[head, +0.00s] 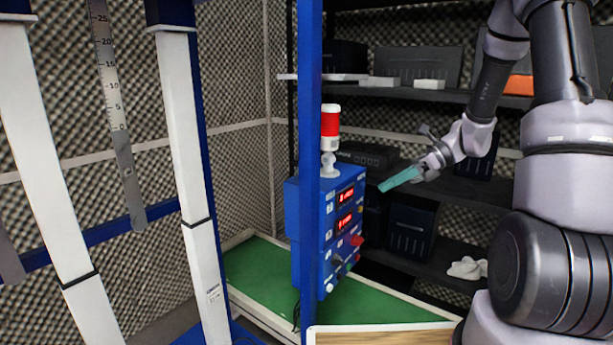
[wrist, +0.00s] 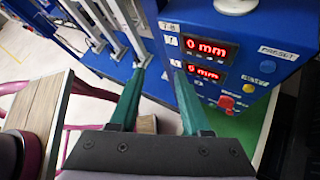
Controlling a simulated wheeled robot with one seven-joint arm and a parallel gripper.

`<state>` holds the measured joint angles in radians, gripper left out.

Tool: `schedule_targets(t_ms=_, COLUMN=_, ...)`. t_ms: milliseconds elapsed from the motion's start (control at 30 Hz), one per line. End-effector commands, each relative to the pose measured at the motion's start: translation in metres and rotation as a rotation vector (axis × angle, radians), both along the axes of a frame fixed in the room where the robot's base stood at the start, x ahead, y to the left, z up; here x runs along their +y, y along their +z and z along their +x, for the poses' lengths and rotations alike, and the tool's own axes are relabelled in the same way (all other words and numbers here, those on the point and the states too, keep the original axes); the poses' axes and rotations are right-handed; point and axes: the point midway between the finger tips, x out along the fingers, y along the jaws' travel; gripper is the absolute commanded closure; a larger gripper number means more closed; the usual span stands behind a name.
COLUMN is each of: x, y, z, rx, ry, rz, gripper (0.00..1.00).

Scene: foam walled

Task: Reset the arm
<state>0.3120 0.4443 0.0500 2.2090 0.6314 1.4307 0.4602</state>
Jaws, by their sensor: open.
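My gripper (head: 402,177) is in the middle right of the head view, at the end of my white and grey arm. Its teal fingers point left towards a blue control box (head: 308,232) and are apart from it. In the wrist view my gripper (wrist: 160,108) shows two teal fingers spread apart with nothing between them. The blue control box (wrist: 245,40) lies just beyond the right finger there, with red "0 mm" displays and several knobs and buttons.
A red and white signal lamp (head: 330,128) stands on the box beside a blue post (head: 309,80). White uprights and a ruler (head: 106,70) are at left. Dark shelves (head: 420,100) with equipment stand behind my arm. A green surface (head: 262,275) and wooden top (head: 385,338) lie below.

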Motion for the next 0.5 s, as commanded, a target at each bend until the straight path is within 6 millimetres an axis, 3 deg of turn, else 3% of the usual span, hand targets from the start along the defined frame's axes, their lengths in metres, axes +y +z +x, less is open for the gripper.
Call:
schedule_targets(t_ms=100, x=0.004, y=0.034, z=-0.023, rx=-0.185, ry=0.145, rz=-0.130, gripper=0.53)
schedule_targets(t_ms=500, x=-0.006, y=0.121, z=-0.098, rx=-0.787, ry=0.615, rz=-0.562, gripper=0.53)
